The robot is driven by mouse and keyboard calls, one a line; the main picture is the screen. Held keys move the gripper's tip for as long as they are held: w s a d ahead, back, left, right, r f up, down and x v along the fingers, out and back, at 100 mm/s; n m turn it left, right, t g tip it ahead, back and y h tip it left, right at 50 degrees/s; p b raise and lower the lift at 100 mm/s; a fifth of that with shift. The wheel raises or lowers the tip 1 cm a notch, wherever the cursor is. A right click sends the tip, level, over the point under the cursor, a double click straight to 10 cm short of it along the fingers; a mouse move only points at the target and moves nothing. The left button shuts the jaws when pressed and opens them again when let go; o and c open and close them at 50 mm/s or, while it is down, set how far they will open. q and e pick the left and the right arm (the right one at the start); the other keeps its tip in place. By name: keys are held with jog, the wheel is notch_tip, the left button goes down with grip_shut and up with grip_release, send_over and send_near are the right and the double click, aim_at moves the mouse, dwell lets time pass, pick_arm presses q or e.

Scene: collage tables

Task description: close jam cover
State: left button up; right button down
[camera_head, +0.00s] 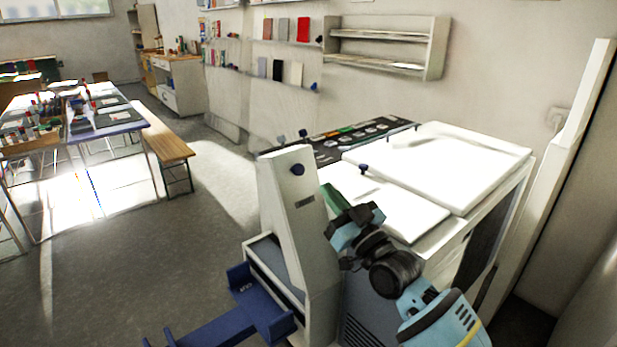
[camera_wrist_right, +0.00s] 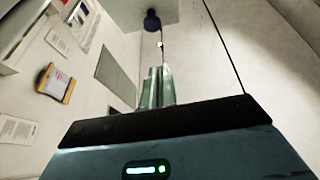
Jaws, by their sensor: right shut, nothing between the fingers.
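A tall white panel (camera_head: 300,225) with a blue knob (camera_head: 298,169) stands upright at the left end of the white copier (camera_head: 465,215). It seems to be the jam cover, but I cannot tell how far it is open. My right gripper (camera_head: 333,198) is just right of the panel's upper part, with its fingers shut and empty. In the right wrist view, the closed fingertips (camera_wrist_right: 155,85) point toward a blue knob (camera_wrist_right: 152,21) on a pale panel, with a gap visible between. My left gripper is not in view.
A dark blue tray (camera_head: 205,332) juts out low from the machine's left side. A wooden bench (camera_head: 165,137) and a cluttered table (camera_head: 115,105) stand farther left. A wall shelf (camera_head: 385,45) hangs behind. The floor between is clear.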

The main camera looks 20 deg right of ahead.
aim_at(298, 165)
pick_arm(q)
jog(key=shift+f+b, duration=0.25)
jog(key=shift+b, duration=0.1)
pick_arm(e)
jog(key=w, duration=0.2)
jog(key=w+a, duration=0.1)
jog(key=w, duration=0.2)
jog(key=w+a, duration=0.1)
jog(key=w, duration=0.1)
jog(key=shift+w+a+r, duration=0.15)
jog(key=shift+w+a, duration=0.05)
jog(key=shift+w, duration=0.15)
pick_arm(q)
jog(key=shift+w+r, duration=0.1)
